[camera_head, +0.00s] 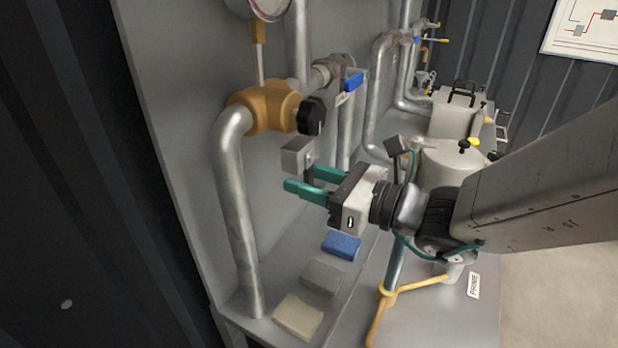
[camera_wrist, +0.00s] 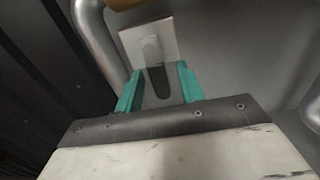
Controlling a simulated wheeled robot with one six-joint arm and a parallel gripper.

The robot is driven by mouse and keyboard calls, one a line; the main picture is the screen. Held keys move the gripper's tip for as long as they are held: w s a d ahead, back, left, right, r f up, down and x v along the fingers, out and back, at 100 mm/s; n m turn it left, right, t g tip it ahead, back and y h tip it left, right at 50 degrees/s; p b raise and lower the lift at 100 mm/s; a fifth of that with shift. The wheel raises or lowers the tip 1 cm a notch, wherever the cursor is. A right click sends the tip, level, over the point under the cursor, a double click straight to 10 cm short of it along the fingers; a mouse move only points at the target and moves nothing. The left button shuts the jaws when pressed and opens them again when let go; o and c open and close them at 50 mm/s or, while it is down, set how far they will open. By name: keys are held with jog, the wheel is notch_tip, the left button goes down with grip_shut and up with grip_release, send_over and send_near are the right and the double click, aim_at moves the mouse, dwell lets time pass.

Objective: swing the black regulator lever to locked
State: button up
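The black lever (camera_wrist: 157,80) hangs down from a pale grey metal box (camera_wrist: 150,42) in the wrist view. In the head view the box (camera_head: 297,155) is on the back panel, and only a small dark part of the lever shows below it. My gripper (camera_head: 306,179) has two teal fingers, spread apart, reaching toward the panel just below the box. In the wrist view the lever's lower end lies between the fingers, with a visible gap on each side. Whether the fingertips overlap the lever in depth is hard to tell.
A brass valve with a black knob (camera_head: 311,116) and a blue handle (camera_head: 353,82) sit above my gripper. A steel pipe (camera_head: 235,190) runs down at left. Blue (camera_head: 341,245), grey (camera_head: 322,277) and beige (camera_head: 298,316) blocks lie on the ledge below. Tanks stand at right.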

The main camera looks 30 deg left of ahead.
jog(key=d, duration=0.7)
jog(key=shift+w+d, duration=0.15)
jog(key=shift+d, duration=0.2)
